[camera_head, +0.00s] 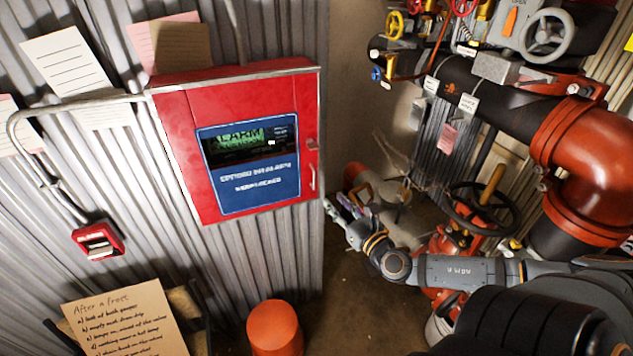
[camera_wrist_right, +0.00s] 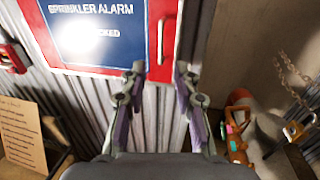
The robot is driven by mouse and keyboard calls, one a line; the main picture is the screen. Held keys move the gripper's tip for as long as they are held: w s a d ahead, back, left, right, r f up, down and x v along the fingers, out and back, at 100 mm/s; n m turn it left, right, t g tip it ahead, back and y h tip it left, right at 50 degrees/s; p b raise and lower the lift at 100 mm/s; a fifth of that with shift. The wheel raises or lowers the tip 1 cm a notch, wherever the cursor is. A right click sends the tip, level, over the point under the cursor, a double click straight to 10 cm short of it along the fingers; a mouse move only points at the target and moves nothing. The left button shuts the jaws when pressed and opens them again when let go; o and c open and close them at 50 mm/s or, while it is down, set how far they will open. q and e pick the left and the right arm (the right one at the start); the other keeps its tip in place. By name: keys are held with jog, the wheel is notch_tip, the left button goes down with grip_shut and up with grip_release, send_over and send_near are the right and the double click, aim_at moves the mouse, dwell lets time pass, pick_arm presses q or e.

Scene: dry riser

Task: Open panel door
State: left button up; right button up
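The red alarm panel (camera_head: 178,135) hangs on the corrugated wall in the head view, its door shut. A blue sign (camera_head: 247,187) and a dark display (camera_head: 250,143) are on its front. My right gripper (camera_head: 335,204) is just below and right of the handle. In the right wrist view its two fingers (camera_wrist_right: 158,78) are apart and empty, with the handle (camera_wrist_right: 161,42) ahead between them, apart from the fingertips. My left gripper is not in view.
Red and black pipework (camera_head: 590,150) with valve wheels fills the right side. An orange cylinder (camera_head: 274,328) stands below the panel. A small red call box (camera_head: 97,240) and a handwritten board (camera_head: 125,318) are at the left. Floor shows between wall and pipes.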

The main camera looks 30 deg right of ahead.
send_near(317, 182)
jog(key=w+a+r, duration=0.2)
jog(key=w+r, duration=0.3)
jog(key=shift+w+a+f, duration=0.3)
jog(key=shift+w+f, duration=0.1)
jog(key=shift+f, duration=0.05)
jog(key=shift+c, duration=0.4)
grip_shut()
